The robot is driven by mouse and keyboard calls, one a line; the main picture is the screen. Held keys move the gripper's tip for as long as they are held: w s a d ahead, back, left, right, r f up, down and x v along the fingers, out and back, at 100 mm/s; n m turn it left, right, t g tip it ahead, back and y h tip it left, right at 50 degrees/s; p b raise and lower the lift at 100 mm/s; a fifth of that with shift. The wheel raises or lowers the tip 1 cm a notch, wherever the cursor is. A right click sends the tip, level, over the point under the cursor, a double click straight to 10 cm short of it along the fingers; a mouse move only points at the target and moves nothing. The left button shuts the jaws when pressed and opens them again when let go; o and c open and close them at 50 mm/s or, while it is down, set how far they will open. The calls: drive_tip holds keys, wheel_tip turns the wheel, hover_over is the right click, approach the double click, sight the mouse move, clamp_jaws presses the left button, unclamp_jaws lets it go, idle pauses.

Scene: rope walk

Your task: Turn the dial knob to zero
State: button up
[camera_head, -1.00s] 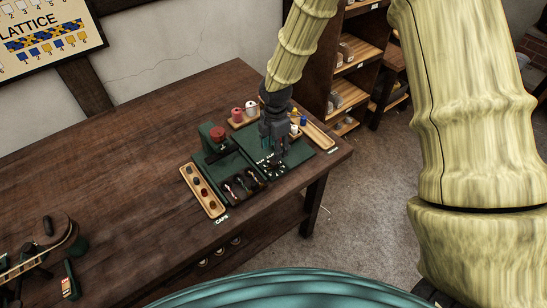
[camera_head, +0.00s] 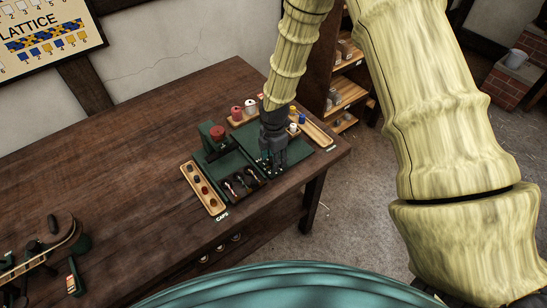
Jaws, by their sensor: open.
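My gripper (camera_head: 272,168) is open and points down over the front right part of the green board (camera_head: 300,155). Its fingertips are low, close to the board's front edge, beside a dark compartment tray (camera_head: 240,186). Small white marks show around the fingertips, but the gripper hides most of that spot. I cannot make out the dial knob or its pointer there, nor whether the fingers touch anything. A green stand with a round red top (camera_head: 217,132) is left of the gripper; I cannot tell whether this top is a dial.
A wooden tray of caps (camera_head: 203,190) lies to the left. Behind the gripper are red and white spools (camera_head: 243,110) on a wooden tray, with small blue and yellow pieces (camera_head: 297,114) to the right.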

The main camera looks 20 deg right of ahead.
drive_tip(key=c, duration=1)
drive_tip(key=shift+c, duration=0.2)
drive_tip(key=shift+m, duration=0.3)
drive_tip(key=m+b, duration=0.1)
drive_tip(key=m, duration=0.2)
drive_tip(key=shift+m, duration=0.3)
drive_tip(key=m, duration=0.3)
drive_tip(key=shift+m+b, duration=0.3)
drive_tip(key=m, duration=0.4)
drive_tip(key=shift+m+b, duration=0.3)
drive_tip(key=shift+b, duration=0.05)
drive_tip(key=shift+m, duration=1.7)
